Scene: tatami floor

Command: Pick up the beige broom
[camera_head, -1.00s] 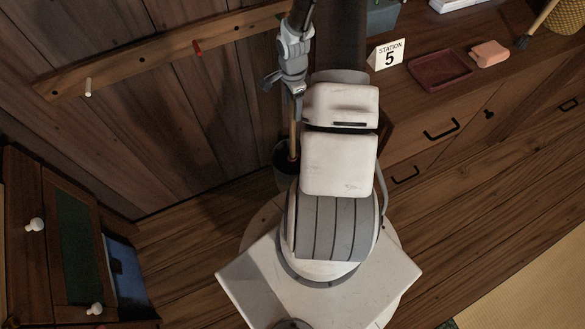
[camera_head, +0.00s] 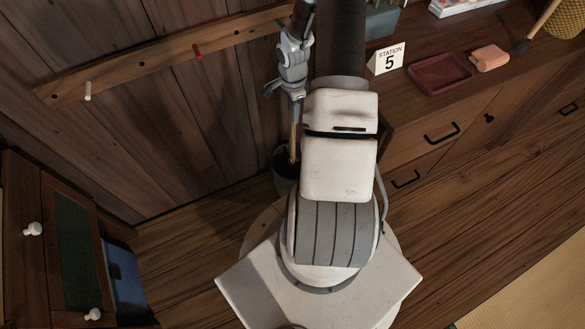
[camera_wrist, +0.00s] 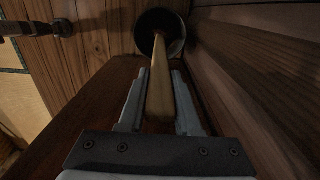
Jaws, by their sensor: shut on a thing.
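The broom shows as a pale wooden handle (camera_head: 294,130) below my gripper in the head view. Its lower part goes into a dark round bin (camera_head: 284,167) on the floor by the wall. My gripper (camera_head: 286,92) is above the bin, shut on the handle. In the wrist view my gripper (camera_wrist: 163,85) has one finger on each side of the handle (camera_wrist: 161,90), which runs away into the bin (camera_wrist: 160,30). The broom's head is not visible, and my arm hides part of the handle.
A wooden peg rail (camera_head: 170,58) runs along the plank wall. A cupboard (camera_head: 30,260) stands left.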

